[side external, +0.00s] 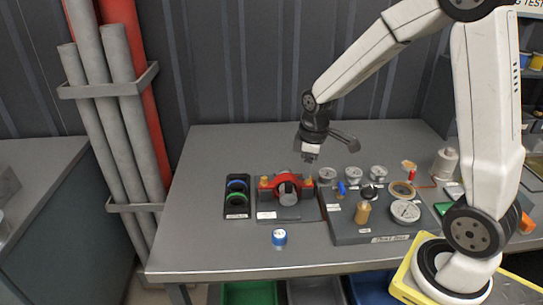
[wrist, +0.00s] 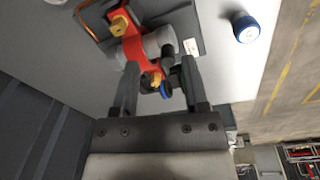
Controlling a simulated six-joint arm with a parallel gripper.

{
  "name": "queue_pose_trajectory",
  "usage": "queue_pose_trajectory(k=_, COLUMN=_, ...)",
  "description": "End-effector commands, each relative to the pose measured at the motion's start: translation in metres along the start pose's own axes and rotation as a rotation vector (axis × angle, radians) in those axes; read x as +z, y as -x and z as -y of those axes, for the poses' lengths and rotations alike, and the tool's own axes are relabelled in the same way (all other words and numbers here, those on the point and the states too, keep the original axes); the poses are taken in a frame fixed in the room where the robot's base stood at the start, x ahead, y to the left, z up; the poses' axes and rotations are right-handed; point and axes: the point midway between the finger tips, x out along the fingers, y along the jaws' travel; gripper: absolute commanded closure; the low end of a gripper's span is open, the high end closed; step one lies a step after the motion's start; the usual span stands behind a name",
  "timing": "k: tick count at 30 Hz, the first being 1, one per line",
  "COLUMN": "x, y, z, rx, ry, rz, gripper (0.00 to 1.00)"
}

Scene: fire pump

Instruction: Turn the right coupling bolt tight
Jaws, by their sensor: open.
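The red coupling (side external: 286,183) clamps a grey pipe on a dark plate near the middle of the table. A brass bolt stands at each end; the right coupling bolt (side external: 309,183) is at its right end. My gripper (side external: 311,157) hangs above that right end, pointing down. In the wrist view the red coupling (wrist: 133,45) shows beyond the fingertips, with the left bolt (wrist: 120,25) at its far end. My gripper (wrist: 160,66) is open, and the right bolt (wrist: 155,79) appears between its fingers. Whether a finger touches it cannot be told.
A blue-and-white cap (side external: 279,237) stands in front of the coupling. A dark holder (side external: 237,210) with blue and green rings is to its left. A board (side external: 350,236) with gauges, a small blue part and brass fittings lies close on the right. The table's front left is clear.

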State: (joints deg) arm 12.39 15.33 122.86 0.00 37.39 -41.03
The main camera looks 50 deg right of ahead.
Motion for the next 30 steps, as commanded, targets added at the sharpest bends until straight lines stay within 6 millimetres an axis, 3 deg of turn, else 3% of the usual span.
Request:
queue_pose_trajectory(k=3, x=-0.001, y=-0.002, z=-0.027, rx=-0.022, ry=0.1, rz=0.026, gripper=0.43)
queue_pose_trajectory(k=10, x=0.0, y=-0.002, z=-0.056, rx=-0.053, ry=0.234, rz=0.049, gripper=0.43)
queue_pose_trajectory(k=22, x=0.0, y=-0.006, z=-0.06, rx=-0.06, ry=0.258, rz=0.053, gripper=0.43)
queue_pose_trajectory(k=30, x=0.002, y=-0.029, z=-0.058, rx=-0.06, ry=0.257, rz=0.053, gripper=0.43)
